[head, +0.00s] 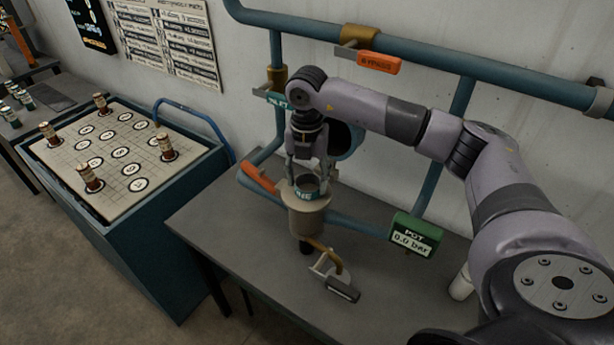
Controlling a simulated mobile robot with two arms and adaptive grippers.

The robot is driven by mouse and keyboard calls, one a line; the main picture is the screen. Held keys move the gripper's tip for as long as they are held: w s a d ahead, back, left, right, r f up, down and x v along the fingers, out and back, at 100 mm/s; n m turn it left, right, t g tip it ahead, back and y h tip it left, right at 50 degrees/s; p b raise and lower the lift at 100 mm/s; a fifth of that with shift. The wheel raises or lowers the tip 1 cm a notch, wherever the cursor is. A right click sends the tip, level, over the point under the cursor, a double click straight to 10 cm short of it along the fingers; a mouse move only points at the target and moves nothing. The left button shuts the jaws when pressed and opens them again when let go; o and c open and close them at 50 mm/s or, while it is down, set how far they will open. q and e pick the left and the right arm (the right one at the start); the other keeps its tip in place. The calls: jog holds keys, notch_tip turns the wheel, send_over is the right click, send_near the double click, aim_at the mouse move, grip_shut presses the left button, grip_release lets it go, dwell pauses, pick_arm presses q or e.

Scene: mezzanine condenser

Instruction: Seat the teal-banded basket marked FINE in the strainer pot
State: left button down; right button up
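The teal-banded basket (304,194) is upright at the mouth of the strainer pot (306,218), with pale lettering on its band. The band shows at or just above the pot's rim; I cannot tell how deep the basket sits. My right gripper (307,175) points straight down over the pot, with a finger on each side of the basket's top, and appears closed on it. The basket's lower part is hidden by the pot. My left gripper is not in view.
A green gauge (414,235) reading 0.0 bar stands right of the pot. An orange-handled valve (258,178) is close on its left, and a drain valve (335,280) is in front. A teal cart (150,235) carries several brown-and-white cylinders. The bench's left front is clear.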

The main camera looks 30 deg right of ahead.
jog(key=o, duration=0.3)
jog(key=shift+r, duration=0.15)
jog(key=shift+r+p, duration=0.3)
jog(key=shift+p, duration=0.05)
notch_tip(320, 180, up, 12)
jog(key=b, duration=0.3)
jog(key=shift+r, duration=0.25)
jog(key=shift+f, duration=0.1)
